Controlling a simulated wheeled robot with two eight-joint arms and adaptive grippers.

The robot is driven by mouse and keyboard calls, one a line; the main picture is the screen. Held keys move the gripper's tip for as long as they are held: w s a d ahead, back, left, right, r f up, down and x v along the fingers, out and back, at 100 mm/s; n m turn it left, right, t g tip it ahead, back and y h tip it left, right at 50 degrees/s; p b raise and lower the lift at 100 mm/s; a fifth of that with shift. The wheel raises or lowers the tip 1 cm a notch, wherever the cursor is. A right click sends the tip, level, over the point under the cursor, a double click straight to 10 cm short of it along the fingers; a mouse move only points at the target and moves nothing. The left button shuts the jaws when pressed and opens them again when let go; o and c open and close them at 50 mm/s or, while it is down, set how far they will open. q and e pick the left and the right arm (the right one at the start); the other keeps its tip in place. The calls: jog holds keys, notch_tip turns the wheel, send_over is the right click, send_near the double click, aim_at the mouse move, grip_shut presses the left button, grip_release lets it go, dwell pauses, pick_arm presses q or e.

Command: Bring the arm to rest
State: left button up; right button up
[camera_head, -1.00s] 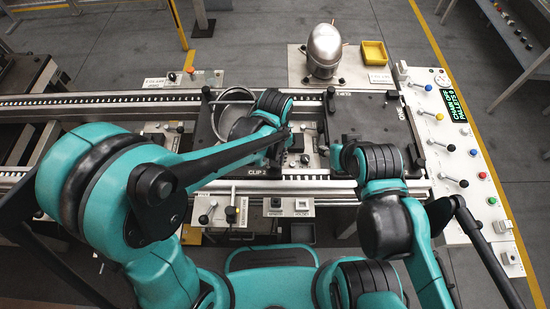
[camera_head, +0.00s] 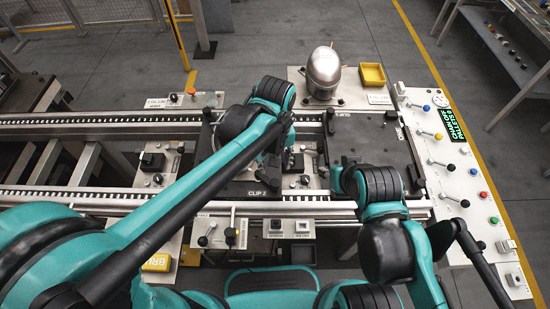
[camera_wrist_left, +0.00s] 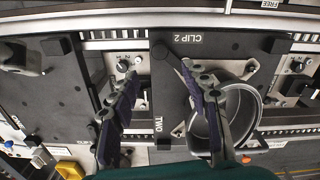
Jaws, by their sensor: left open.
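My left arm reaches in from the lower left over the CLIP 2 pallet (camera_head: 243,190). In the left wrist view my left gripper (camera_wrist_left: 160,100) is open, its two fingers wide apart over the dark plate marked TWO, with nothing between the fingertips. A round metal shell (camera_wrist_left: 240,105) sits beside and partly behind the right-hand finger; in the head view my arm hides it. My right gripper (camera_head: 337,177) is at the left edge of the dark right-hand pallet (camera_head: 372,140); its fingers are too small and covered to read.
A silver compressor dome (camera_head: 324,69) stands on a plate behind the conveyor (camera_head: 100,122), near a yellow bin (camera_head: 372,75). A control panel (camera_head: 462,185) with coloured knobs lines the right. Small switch boxes (camera_head: 302,228) sit along the front edge.

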pick_arm(q)
jog(key=shift+r, duration=1)
jog(key=s+a+t, duration=0.2)
jog(key=a+t, duration=0.1)
jog(key=a, duration=0.7)
jog(key=s+a+m+t, duration=0.1)
jog(key=s+a+t, duration=0.2)
jog(key=a, duration=0.7)
jog(key=shift+a+r+m+t, duration=0.3)
jog(key=shift+a+t, duration=0.05)
jog(key=shift+t, duration=0.15)
jog(key=shift+s, duration=0.1)
